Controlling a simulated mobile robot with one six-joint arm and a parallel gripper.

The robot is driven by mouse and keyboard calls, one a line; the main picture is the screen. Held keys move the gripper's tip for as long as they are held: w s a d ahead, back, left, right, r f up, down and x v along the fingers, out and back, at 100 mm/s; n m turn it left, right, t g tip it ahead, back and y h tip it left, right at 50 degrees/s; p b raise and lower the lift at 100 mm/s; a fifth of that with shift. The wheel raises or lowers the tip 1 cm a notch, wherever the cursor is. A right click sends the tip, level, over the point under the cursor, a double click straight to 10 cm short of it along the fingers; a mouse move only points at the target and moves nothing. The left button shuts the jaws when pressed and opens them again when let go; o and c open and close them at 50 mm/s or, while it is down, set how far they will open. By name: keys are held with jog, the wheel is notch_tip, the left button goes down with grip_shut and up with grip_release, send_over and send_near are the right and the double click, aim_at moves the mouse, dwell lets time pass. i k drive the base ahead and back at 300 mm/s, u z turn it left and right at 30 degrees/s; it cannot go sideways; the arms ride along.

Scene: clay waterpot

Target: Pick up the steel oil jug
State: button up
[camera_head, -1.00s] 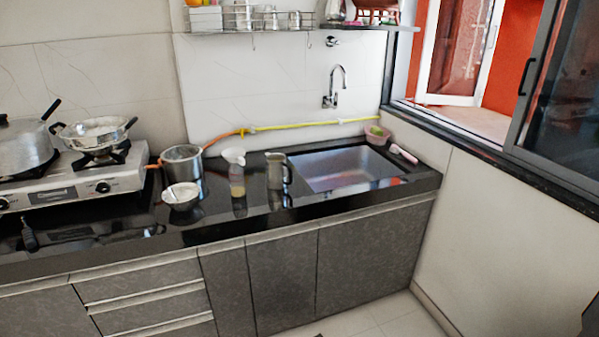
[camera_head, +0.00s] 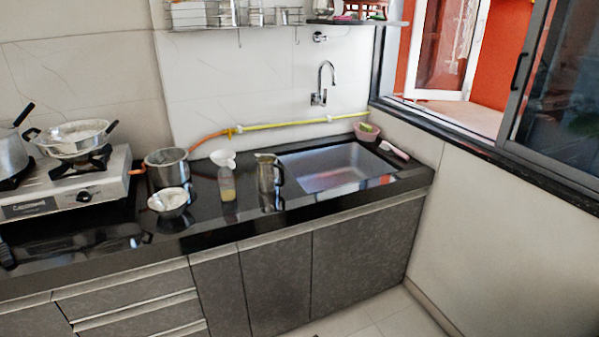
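The steel oil jug (camera_head: 267,173) appears to be the small metal jug with a handle on its right side. It stands upright on the black countertop (camera_head: 215,220), just left of the sink. A clear bottle (camera_head: 227,184) with a white funnel-like top stands close to its left, apart from it. The jug is small in the view, so its fine detail is unclear. My gripper and arm do not show in this view.
A steel pot (camera_head: 167,168) and a small bowl (camera_head: 168,201) stand left of the bottle. The sink (camera_head: 335,168) lies right of the jug. A gas stove (camera_head: 75,185) carries pots at left. A wall shelf (camera_head: 270,22) hangs above. The counter's front edge by the jug is clear.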

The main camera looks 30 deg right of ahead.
aim_at(268, 177)
jog(key=z, duration=0.65)
jog(key=k, duration=0.95)
jog(key=u, duration=0.05)
jog(key=i, duration=0.85)
jog(key=z, duration=0.05)
